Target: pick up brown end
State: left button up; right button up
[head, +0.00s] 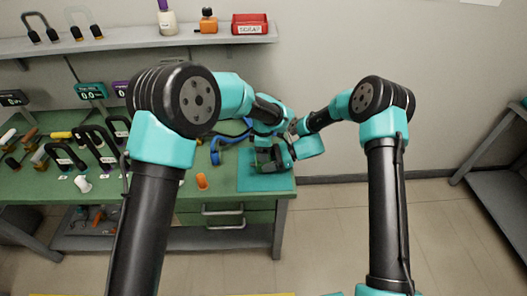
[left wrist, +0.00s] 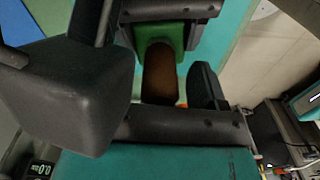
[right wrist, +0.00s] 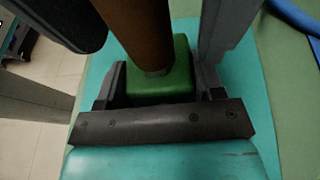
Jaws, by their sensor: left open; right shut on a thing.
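A brown cylindrical end (left wrist: 160,72) joins a green block (right wrist: 160,80); the brown part also shows in the right wrist view (right wrist: 138,28). My right gripper (right wrist: 160,92) is shut on the green block, one finger on each side. My left gripper (left wrist: 158,85) is open, with its fingers on either side of the brown end. A gap shows between the brown end and the finger at right in the left wrist view; contact with the other finger cannot be told. In the head view both grippers meet above the teal mat (head: 250,184), and the brown end cannot be made out.
The green table (head: 150,185) holds several dark handled objects and small coloured pieces at left. A blue curved object (head: 218,150) and an orange piece (head: 202,181) lie near the mat. A shelf (head: 130,42) with a red scrap bin (head: 250,25) hangs behind.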

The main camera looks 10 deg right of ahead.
pick_arm(q)
jog(key=shift+c, duration=0.3)
jog(key=c, duration=0.9)
